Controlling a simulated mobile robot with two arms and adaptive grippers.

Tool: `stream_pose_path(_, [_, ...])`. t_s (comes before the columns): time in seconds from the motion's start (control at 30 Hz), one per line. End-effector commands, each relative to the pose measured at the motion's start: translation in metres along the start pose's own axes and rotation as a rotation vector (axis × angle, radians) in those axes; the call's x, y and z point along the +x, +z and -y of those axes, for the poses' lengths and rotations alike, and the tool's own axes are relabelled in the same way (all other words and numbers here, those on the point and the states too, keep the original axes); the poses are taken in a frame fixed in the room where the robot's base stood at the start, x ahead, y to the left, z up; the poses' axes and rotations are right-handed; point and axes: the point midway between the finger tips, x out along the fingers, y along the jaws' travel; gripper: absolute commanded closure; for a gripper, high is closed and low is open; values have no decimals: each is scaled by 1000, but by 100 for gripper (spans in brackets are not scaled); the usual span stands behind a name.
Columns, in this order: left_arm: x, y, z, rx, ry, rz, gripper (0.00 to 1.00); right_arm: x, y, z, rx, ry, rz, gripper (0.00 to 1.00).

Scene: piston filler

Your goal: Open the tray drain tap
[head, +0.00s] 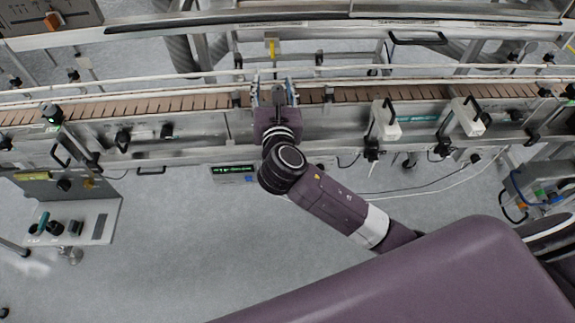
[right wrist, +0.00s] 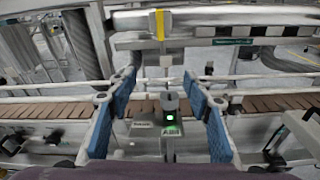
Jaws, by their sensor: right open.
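My right gripper (head: 273,90) is open over the conveyor, with its two blue-padded fingers apart. In the right wrist view the gripper (right wrist: 162,92) has nothing held between its fingers. A small device with a dark round top and a green light (right wrist: 170,112) shows between the fingers; I cannot tell whether they touch it. I cannot pick out the tray drain tap for certain. A small metal fitting (head: 70,256) at the front edge of the panel at the lower left may be a tap, but it is too small to tell. My left gripper is not in view.
The conveyor (head: 180,104) with brown slats and pale rails runs across the view. White sensor boxes (head: 384,120) stand on its near side, right of the gripper. A panel with dark knobs (head: 100,215) is at the lower left. The grey floor (head: 185,260) before the conveyor is clear.

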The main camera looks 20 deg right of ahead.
Motion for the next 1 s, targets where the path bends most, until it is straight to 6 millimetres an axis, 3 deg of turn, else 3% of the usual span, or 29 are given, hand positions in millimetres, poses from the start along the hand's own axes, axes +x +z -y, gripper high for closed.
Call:
stream_pose_path(0.5, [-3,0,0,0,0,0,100,16,-103,15,218,-22,-195,54])
stream_pose_path(1.0, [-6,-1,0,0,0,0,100,12,-200,38,446,-93,-367,54])
